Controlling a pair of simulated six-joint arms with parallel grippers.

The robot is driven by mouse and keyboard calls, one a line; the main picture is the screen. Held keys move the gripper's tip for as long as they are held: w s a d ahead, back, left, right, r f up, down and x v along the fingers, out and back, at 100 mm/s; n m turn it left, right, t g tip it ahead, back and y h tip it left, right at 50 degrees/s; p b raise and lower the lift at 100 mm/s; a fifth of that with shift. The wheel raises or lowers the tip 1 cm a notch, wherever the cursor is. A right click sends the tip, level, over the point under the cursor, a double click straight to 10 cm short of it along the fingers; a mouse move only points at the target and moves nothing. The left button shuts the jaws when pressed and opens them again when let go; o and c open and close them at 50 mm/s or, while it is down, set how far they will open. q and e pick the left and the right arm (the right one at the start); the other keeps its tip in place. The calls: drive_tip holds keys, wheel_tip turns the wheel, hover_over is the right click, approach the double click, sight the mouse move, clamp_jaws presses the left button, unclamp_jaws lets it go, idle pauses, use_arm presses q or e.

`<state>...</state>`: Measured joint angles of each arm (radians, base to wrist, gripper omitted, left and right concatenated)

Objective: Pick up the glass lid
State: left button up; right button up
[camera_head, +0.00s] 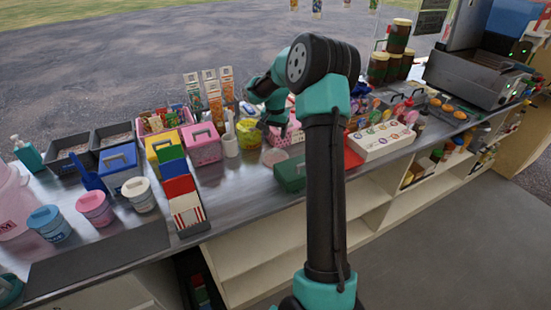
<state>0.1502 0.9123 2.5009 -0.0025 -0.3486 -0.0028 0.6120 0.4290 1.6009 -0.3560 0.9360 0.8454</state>
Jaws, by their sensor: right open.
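A pale, round, see-through disc (274,157) lies on the steel counter near its front edge. It looks like the glass lid, but it is too small to be sure. My right gripper (264,122) is open, reached out over the counter just behind the disc and beside a yellow-green tub (248,134). The fingertips are small and partly lost among the goods, and I see nothing held between them. My left gripper is not in view.
A pink box (202,149) and a white cup (229,146) stand left of the tub. A green case (290,175) sits at the front edge, right of the disc. A white tray of sweets (381,142) lies further right. Bare counter shows around the disc.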

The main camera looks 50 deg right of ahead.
sight(275, 149)
drive_tip(key=shift+f, duration=1.8)
drive_tip(key=shift+f, duration=0.1)
drive_tip(key=shift+s+f, duration=0.15)
drive_tip(key=shift+f, duration=2.35)
drive_tip(key=shift+c, duration=0.4)
drive_tip(key=c, duration=0.9)
drive_tip(key=shift+c, duration=0.2)
wheel_tip(275, 149, up, 10)
drive_tip(key=shift+r, duration=0.1)
